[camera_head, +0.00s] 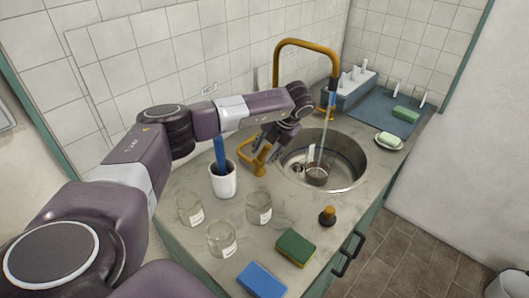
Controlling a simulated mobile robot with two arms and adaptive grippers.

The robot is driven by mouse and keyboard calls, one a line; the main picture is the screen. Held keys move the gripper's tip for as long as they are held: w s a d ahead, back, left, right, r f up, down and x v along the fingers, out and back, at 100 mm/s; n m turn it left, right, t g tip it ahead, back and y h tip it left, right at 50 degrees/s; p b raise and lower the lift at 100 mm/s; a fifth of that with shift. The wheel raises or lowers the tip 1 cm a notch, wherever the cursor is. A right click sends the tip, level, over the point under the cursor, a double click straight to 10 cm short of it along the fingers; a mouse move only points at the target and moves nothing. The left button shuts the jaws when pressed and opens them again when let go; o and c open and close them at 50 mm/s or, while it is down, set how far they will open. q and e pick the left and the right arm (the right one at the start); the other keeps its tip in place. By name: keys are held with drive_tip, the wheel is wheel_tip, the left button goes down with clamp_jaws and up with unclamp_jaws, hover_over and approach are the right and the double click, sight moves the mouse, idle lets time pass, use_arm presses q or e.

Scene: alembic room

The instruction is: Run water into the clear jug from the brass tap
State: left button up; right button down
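The brass tap (305,44) arches over the round metal sink (350,181) at the back of the counter. A pale blue stream of water runs from its spout into the sink. At the foot of the stream is a small round, see-through shape (317,176) with brown showing in it; I cannot tell surely whether it is the clear jug. A brass lever-like fitting (257,160) stands left of the sink. My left gripper (275,146) is beside this fitting, partly hidden and dark; whether it touches it or is closed is unclear. My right gripper is not in view.
Several small labelled glass jars, one here (221,240), and a white cup (223,182) with a blue handle stand front left. A green sponge (296,247), a blue sponge (262,280) and a dark bottle (327,216) line the front. A rack (348,92) stands behind the sink.

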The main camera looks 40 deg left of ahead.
use_arm(q)
drive_tip(key=v, duration=1.2)
